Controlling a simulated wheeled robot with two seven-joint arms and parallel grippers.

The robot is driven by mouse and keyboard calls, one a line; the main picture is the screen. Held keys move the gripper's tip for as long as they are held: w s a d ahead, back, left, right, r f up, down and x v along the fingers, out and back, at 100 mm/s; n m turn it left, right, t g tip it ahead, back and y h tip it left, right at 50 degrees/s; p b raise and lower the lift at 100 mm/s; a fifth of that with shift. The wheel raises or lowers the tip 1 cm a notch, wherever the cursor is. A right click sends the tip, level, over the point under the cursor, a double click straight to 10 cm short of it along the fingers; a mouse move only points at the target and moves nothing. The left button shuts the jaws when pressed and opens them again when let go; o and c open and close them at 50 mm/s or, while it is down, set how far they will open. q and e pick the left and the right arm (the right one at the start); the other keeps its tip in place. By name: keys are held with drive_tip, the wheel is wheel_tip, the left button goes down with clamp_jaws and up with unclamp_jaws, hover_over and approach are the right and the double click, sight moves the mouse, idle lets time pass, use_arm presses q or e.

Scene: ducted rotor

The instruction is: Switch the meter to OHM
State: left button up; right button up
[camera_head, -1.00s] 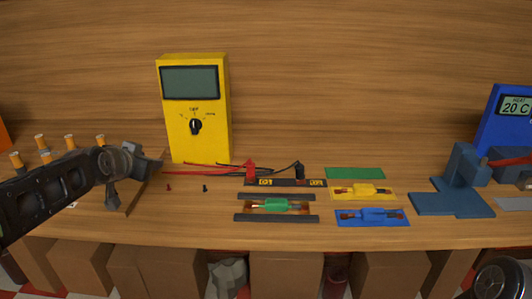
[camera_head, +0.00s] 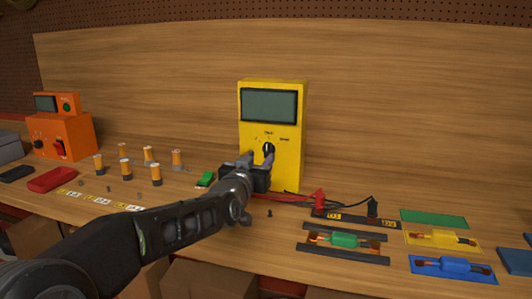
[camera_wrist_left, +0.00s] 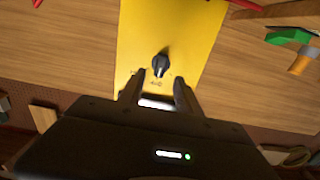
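The yellow meter (camera_head: 294,140) stands upright at the back of the bench, against the wooden wall. Its grey screen (camera_head: 269,105) looks blank. The black knob (camera_head: 268,149) sits below the screen, its pointer roughly upward; small markings around it are hard to read. My left gripper (camera_head: 262,161) is in front of the meter's lower face, just below the knob. In the left wrist view, its two fingers (camera_wrist_left: 161,86) are spread apart with nothing between them, and the knob (camera_wrist_left: 160,65) lies just past the tips. My right gripper is out of view.
Red and black probes (camera_head: 319,200) lie right of the meter, near green, yellow (camera_head: 441,237) and blue (camera_head: 453,265) parts on pads. Several orange-topped cylinders (camera_head: 125,168) and an orange device (camera_head: 62,135) stand left.

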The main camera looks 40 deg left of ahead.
sight(267, 150)
use_arm(q)
drive_tip(key=x, duration=0.5)
drive_tip(key=shift+w+a, duration=0.1)
drive_tip(key=shift+w, duration=0.15)
clamp_jaws()
idle(0.4)
